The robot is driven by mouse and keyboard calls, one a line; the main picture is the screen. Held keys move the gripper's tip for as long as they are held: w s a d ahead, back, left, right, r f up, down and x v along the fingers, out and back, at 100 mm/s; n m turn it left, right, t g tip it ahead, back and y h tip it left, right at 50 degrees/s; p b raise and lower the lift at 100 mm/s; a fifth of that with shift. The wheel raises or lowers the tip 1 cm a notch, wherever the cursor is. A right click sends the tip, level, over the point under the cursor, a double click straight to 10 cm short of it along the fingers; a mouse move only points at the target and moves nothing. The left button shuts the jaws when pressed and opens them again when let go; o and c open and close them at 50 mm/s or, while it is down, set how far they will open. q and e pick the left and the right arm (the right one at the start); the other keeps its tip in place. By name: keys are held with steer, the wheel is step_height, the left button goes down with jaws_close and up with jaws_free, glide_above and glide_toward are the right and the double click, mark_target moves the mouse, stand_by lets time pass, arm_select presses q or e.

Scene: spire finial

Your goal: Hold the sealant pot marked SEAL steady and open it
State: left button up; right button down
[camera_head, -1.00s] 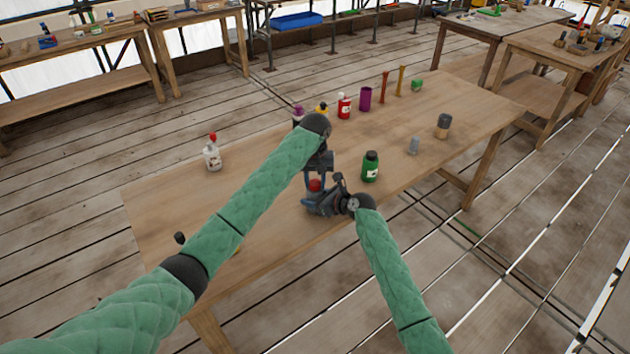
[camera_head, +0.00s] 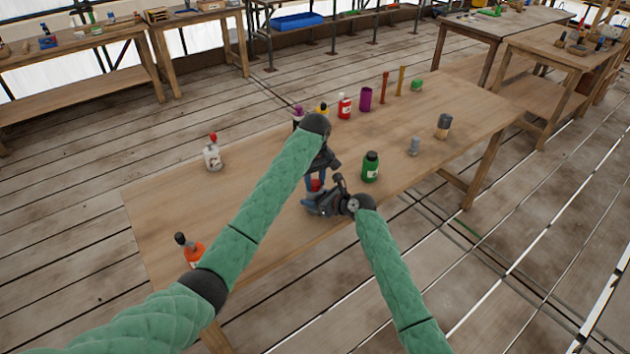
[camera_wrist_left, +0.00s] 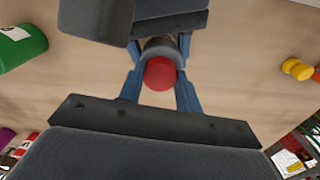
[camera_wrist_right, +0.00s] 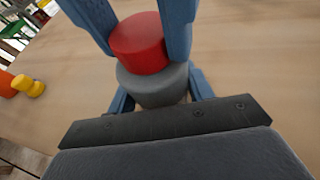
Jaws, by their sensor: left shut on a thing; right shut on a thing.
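The pot has a grey body (camera_wrist_right: 152,85) and a red lid (camera_wrist_right: 138,43). It stands upright near the front edge of the table; no SEAL marking shows. My right gripper (camera_wrist_right: 158,92) is shut around the grey body from the side, low down. My left gripper (camera_wrist_left: 158,85) comes from above and is shut on the red lid (camera_wrist_left: 160,74), one blue finger on each side. In the head view the lid (camera_head: 316,185) shows between the two grippers, and the body is mostly hidden by my right gripper (camera_head: 318,200).
A green bottle (camera_head: 370,167) stands close to the right of my grippers. An orange bottle (camera_head: 194,254) is beside my left forearm. A white bottle with a red top (camera_head: 212,154) is at the left. Several containers line the back edge; a grey cylinder (camera_head: 414,146) stands at the right.

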mark_target(315, 183)
arm_select(q)
steer(key=shift+r, duration=0.5)
arm_select(e)
steer(key=shift+f, duration=0.1)
arm_select(q)
steer(key=shift+r, duration=0.65)
steer(key=shift+r, duration=1.95)
arm_select(e)
steer(key=c, duration=0.5)
jaws_free()
steer(key=shift+d, duration=0.1)
